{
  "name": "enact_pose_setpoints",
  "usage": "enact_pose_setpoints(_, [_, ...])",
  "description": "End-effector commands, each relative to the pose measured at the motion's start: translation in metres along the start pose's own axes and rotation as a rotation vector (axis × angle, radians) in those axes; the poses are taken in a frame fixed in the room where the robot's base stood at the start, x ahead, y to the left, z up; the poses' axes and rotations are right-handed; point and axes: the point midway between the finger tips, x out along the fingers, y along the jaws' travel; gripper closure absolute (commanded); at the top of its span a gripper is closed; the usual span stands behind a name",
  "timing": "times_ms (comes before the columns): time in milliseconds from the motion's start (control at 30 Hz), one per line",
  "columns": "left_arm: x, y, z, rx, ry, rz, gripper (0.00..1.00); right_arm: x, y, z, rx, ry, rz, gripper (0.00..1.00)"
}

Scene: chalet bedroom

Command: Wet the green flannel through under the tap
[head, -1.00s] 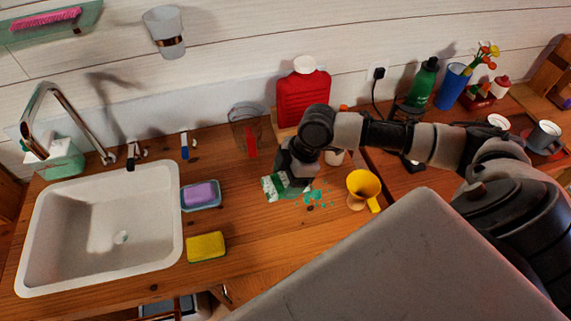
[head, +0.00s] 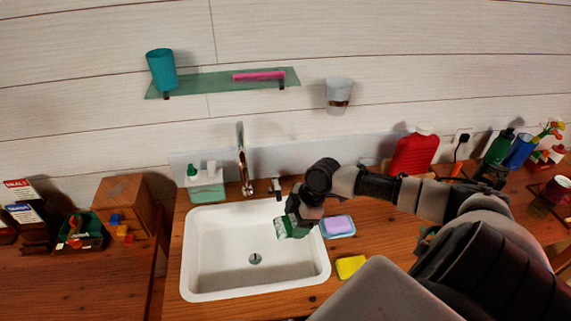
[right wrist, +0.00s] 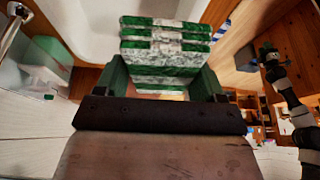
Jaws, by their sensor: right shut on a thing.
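The green flannel (head: 288,227) is a folded green and white cloth. My right gripper (head: 296,214) is shut on it above the right side of the white sink (head: 200,290). The right wrist view shows its folded layers (right wrist: 165,45) between the fingers. The chrome tap (head: 243,165) stands behind the sink, left of the flannel, with its lever (head: 276,187) to its right. I see no water running. The flannel is apart from the tap's spout. What seems to be my left gripper (right wrist: 267,50) shows small and dark in the right wrist view; its jaws are unclear.
A soap dish (head: 339,233) with purple soap is just right of the flannel, and a yellow sponge (head: 350,266) lies in front. A soap dispenser (head: 205,185) stands behind the sink's left side. A glass shelf (head: 215,84) is above. The sink basin is empty.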

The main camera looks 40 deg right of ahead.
Motion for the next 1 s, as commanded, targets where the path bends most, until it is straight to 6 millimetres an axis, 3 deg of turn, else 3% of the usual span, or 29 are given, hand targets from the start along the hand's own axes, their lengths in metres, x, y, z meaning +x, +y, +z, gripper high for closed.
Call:
enact_pose_setpoints(400, [0.028,0.027,-0.002,-0.003,0.005,0.033,0.57,0.014,0.025,-0.01,0.002,0.003,0.004,0.5])
enact_pose_setpoints(1000, [0.078,0.013,0.005,-0.005,0.002,0.013,0.57,0.038,0.074,-0.035,0.002,0.002,0.004,0.5])
